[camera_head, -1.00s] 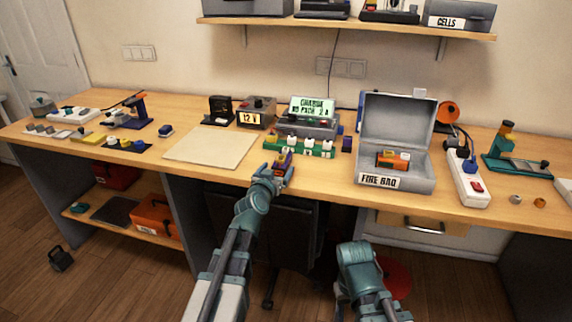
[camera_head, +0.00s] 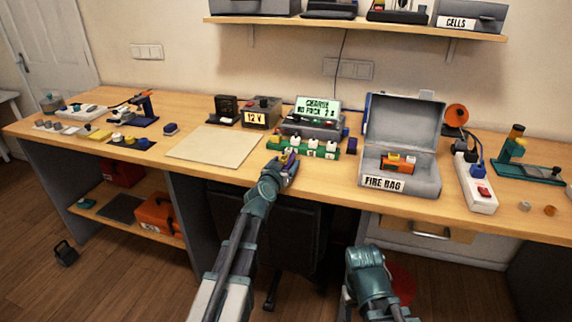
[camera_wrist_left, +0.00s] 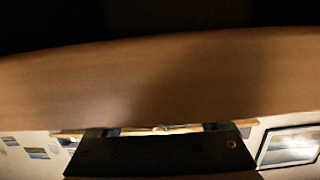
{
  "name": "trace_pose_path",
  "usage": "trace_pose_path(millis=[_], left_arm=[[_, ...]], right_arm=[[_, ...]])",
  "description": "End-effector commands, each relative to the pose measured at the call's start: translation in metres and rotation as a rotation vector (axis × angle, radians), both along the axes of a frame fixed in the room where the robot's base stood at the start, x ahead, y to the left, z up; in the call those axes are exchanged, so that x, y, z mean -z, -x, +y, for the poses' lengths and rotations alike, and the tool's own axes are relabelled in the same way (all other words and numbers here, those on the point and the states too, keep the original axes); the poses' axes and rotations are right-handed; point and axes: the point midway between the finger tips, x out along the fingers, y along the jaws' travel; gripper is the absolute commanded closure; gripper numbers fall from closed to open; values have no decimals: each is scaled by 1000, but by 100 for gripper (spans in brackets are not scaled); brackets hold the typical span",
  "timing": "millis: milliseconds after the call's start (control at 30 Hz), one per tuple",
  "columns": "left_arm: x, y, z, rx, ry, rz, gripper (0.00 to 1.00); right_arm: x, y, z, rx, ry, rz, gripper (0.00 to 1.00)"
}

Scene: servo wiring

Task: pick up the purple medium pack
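A small purple pack (camera_head: 289,155) with a yellow part is at the front of the bench, just in front of the green strip. My left gripper (camera_head: 284,163) is at this pack, with its fingers around or beside it. The picture is too small to tell if they grip it. Another dark purple block (camera_head: 351,146) stands right of the green strip. The left wrist view shows a wide brown surface and a dark bar; no pack can be made out there. Part of my right arm shows low in the head view, its gripper hidden.
The green strip (camera_head: 304,147) with white parts lies behind my left gripper, before the charger (camera_head: 313,124). A grey fire bag box (camera_head: 420,183) stands open to the right, holding an orange pack (camera_head: 397,164). A bare beige mat (camera_head: 214,146) lies left.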

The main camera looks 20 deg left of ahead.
Motion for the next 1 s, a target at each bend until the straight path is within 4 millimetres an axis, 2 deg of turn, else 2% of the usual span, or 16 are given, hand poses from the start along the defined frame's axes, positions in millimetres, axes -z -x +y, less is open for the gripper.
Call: trace_pose_path(millis=[33,67,400,833,1000], left_arm=[[0,0,0,0,0,0,32],[0,0,0,0,0,0,37],[0,0,0,0,0,0,98],[-1,0,0,-1,0,-1,100],[-13,0,-2,-1,0,-1,100]], right_arm=[[0,0,0,0,0,0,50],[0,0,0,0,0,0,50],[0,0,0,0,0,0,50],[-1,0,0,0,0,0,50],[-13,0,0,0,0,0,50]])
